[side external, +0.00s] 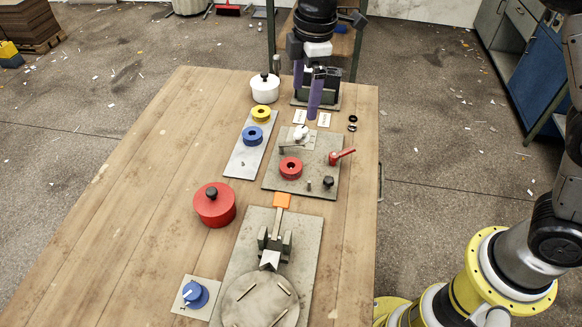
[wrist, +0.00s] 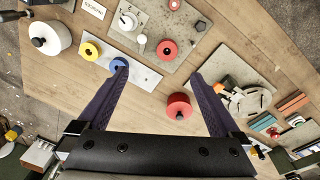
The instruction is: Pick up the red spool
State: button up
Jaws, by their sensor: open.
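The red spool (side external: 291,167) lies flat on the near left part of a grey board (side external: 270,182), its centre hole showing. It also shows in the wrist view (wrist: 167,50), beyond my fingertips near the top middle. My gripper (side external: 306,101) is at the far end of the table, raised above it, with its purple fingers pointing down. In the wrist view my gripper (wrist: 160,73) is wide open, with nothing between the fingers. It is apart from the red spool, which is nearer the side camera.
A yellow spool (side external: 261,114) and a blue spool (side external: 253,135) sit on a pale plate (side external: 240,165). A red lever (side external: 342,155) and a white knob (side external: 301,133) share the red spool's board. A lidded red pot (side external: 214,206) and white pot (side external: 265,90) stand left.

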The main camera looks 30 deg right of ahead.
jog(key=g, duration=0.1)
send_over(290, 161)
jog(key=s, duration=0.2)
notch_tip(290, 161, down, 5)
jog(key=shift+n, duration=0.3)
jog(key=f, duration=0.8)
jog(key=shift+a, duration=0.2)
jog(key=shift+w+a+f, duration=0.1)
jog(key=shift+w+f, duration=0.1)
jog(key=shift+f, duration=1.25)
jog(key=shift+w+a+f, duration=0.1)
jog(key=shift+w+f, duration=0.1)
jog(key=shift+f, duration=1.2)
jog(key=c, duration=1.4)
jog(key=shift+r, duration=0.1)
